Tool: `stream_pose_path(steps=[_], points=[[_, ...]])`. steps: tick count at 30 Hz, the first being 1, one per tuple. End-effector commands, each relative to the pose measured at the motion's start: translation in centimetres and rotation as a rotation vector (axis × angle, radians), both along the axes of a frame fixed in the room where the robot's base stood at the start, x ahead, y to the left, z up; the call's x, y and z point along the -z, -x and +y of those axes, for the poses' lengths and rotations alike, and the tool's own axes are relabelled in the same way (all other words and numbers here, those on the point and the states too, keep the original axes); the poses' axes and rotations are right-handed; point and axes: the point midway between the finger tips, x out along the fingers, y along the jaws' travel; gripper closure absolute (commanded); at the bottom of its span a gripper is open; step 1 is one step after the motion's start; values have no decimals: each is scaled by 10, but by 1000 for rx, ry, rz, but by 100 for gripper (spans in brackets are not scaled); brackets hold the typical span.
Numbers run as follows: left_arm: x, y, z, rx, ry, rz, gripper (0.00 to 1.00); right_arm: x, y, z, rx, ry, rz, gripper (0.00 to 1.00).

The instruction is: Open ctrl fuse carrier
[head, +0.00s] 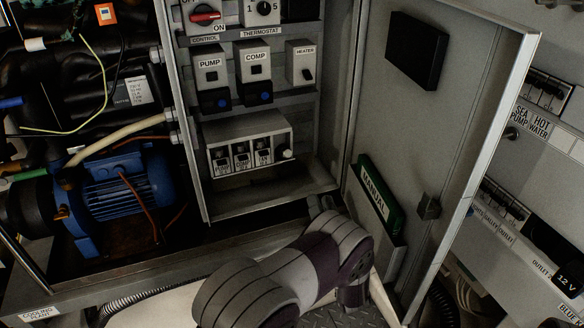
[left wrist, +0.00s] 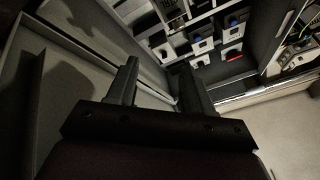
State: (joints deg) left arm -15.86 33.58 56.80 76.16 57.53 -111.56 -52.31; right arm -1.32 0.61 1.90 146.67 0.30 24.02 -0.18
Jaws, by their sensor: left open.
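The fuse block (head: 250,148) is a pale box low in the open control cabinet in the head view. It has several small labelled carriers in a row, too small to read surely, and a round white knob at its right end. I cannot tell which carrier is the ctrl one. My left arm rises at the bottom centre, in front of and below the cabinet; its fingertips do not show there. In the left wrist view my left gripper (left wrist: 158,75) is open with nothing between its fingers, and the cabinet panel lies beyond, tilted. My right gripper is not in view.
The cabinet door (head: 440,110) stands open at right, with a green manual (head: 378,197) in its holder and a black box (head: 416,50). PUMP (head: 211,70), COMP (head: 255,68) and HEATER (head: 301,62) modules sit above the fuse block. A blue motor (head: 125,195) stands left.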

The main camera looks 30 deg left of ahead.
Motion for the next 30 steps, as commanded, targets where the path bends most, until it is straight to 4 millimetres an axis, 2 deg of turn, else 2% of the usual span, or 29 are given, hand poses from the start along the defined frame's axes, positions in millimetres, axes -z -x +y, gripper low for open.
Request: stream_pose_path(steps=[3,5,10,14,24,30], points=[[8,21,13,125,263,-179,49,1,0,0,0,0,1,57],[14,29,18,171,358,-260,49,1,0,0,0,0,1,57],[14,27,22,250,484,-398,49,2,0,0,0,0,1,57],[8,15,38,251,487,-406,49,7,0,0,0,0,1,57],[-23,-34,95,253,486,-403,49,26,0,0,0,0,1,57],[-33,-46,108,255,485,-401,49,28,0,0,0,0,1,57]])
